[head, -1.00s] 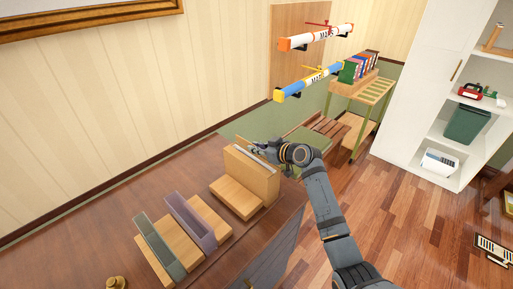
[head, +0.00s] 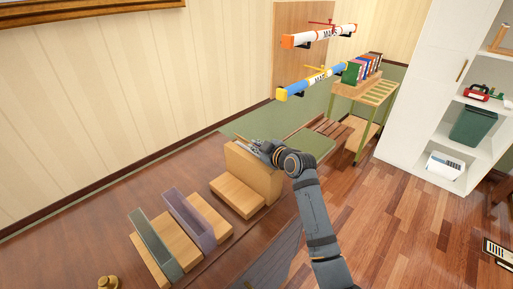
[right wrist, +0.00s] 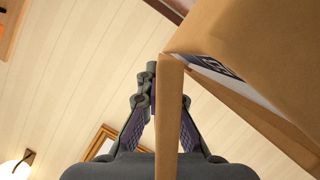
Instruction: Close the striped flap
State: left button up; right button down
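No flap with clear stripes can be made out in the head view. My right gripper (head: 252,146) is at the top edge of an upright tan panel (head: 248,172), which has a tan block at its foot. In the right wrist view, a thin tan edge (right wrist: 170,125) runs in front of the fingers of the right gripper (right wrist: 165,85) and hides part of them. Beside it is a tan surface (right wrist: 250,45) with a white strip and dark marks (right wrist: 215,66). Whether the fingers press on the edge is hidden. My left gripper is out of view.
A brass knob (head: 108,282) is at the bottom. A white shelf (head: 415,100) stands right, past open wood floor.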

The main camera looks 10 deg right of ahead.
jog(key=c, duration=1.6)
grip_release()
jog(key=shift+o, duration=0.2)
jog(key=shift+s, duration=0.1)
jog(key=v, duration=1.2)
jog(key=shift+f, duration=0.1)
